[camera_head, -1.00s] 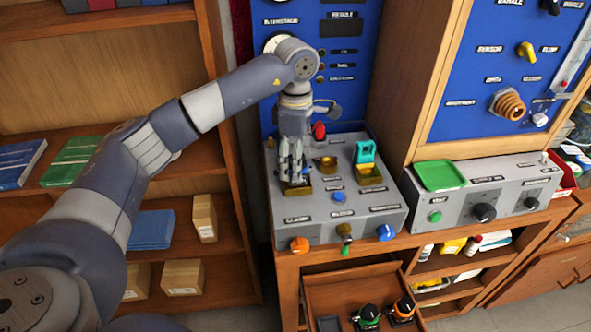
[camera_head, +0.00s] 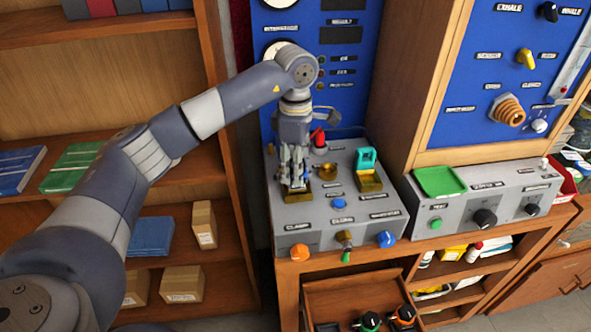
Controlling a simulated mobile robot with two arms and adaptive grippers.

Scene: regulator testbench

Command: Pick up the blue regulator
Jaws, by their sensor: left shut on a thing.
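My left gripper (camera_head: 295,182) points down at the left brass fixture (camera_head: 297,194) on the grey testbench (camera_head: 325,220). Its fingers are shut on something. The fingers hide most of what they hold, and I cannot make out its colour or shape. No blue regulator shows clearly elsewhere. The open drawer (camera_head: 350,294) below holds a green-and-black regulator (camera_head: 368,322) and an orange-and-black regulator (camera_head: 404,317), both cut by the bottom edge. My right gripper is not in view.
A red knob (camera_head: 319,137) stands just right of the gripper. A teal part (camera_head: 366,159) sits at the right brass fixture (camera_head: 369,181). A blue panel (camera_head: 340,85) rises behind the bench. A grey control box with a green tray (camera_head: 440,181) stands on the right.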

